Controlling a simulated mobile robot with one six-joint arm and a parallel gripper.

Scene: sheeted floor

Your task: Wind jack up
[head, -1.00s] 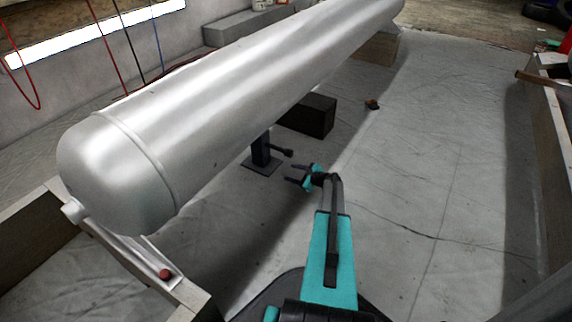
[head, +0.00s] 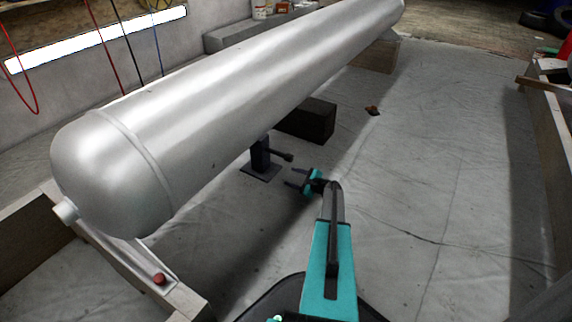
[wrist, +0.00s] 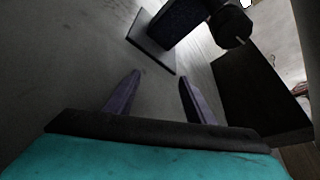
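The jack (head: 260,158) is a dark post on a flat square plate, standing on the sheeted floor under the silver tank (head: 220,90). A short dark crank handle with a knob (head: 287,157) sticks out from its right side. In the wrist view the jack's post (wrist: 183,24) is at the top, with the knob (wrist: 230,27) to its right. My gripper (head: 291,178) is open and empty. It is just right of the jack's plate, lower in the picture than the knob and apart from it. In the wrist view its two fingers (wrist: 155,90) stand apart with bare floor between them.
A dark block (head: 309,120) stands on the floor behind the jack, partly under the tank. A wooden support with a red knob (head: 159,279) carries the tank's near end. A wooden frame (head: 545,130) runs along the right. The floor right of my arm is mostly clear.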

